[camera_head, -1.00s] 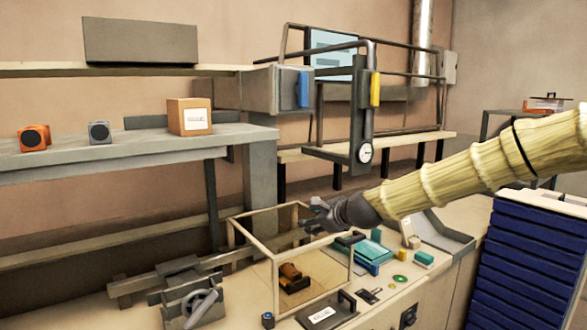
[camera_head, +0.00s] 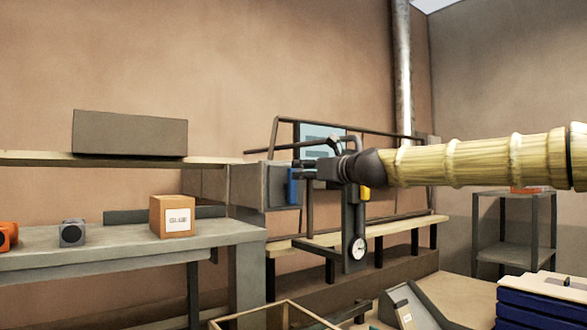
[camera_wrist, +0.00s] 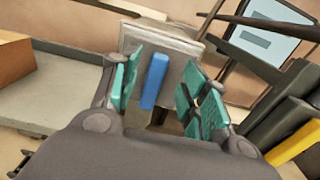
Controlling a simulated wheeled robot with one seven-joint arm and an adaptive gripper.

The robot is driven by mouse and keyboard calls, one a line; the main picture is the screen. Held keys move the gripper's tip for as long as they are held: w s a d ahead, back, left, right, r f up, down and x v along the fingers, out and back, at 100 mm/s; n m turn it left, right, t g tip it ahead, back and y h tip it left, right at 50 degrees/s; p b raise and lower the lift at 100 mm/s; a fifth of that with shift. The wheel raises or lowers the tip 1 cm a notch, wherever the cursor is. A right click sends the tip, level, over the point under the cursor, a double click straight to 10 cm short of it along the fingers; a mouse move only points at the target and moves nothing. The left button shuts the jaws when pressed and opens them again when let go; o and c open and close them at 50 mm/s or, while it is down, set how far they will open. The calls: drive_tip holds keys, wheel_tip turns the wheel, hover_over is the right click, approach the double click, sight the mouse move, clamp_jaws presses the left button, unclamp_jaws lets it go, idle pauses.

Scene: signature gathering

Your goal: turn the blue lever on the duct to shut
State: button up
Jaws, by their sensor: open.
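The blue lever (camera_head: 293,187) stands upright on the end face of the grey duct (camera_head: 250,184), and my gripper (camera_head: 310,173) is close in front of it from the right. In the wrist view the blue lever (camera_wrist: 155,80) shows between the two teal finger pads of my open gripper (camera_wrist: 161,82), nearer the left pad. The duct's end (camera_wrist: 185,42) is behind it. Whether a pad touches the lever cannot be told.
A dark post with a gauge (camera_head: 356,246) and a yellow lever (camera_wrist: 292,145) stands close to the right of my gripper. A cardboard box (camera_head: 172,216) sits on the grey shelf (camera_head: 115,256) at left. An open-topped frame (camera_head: 262,315) is below.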

sight(295, 170)
drive_tip(key=shift+p+x, duration=1.65)
drive_tip(key=shift+x, duration=2)
clamp_jaws()
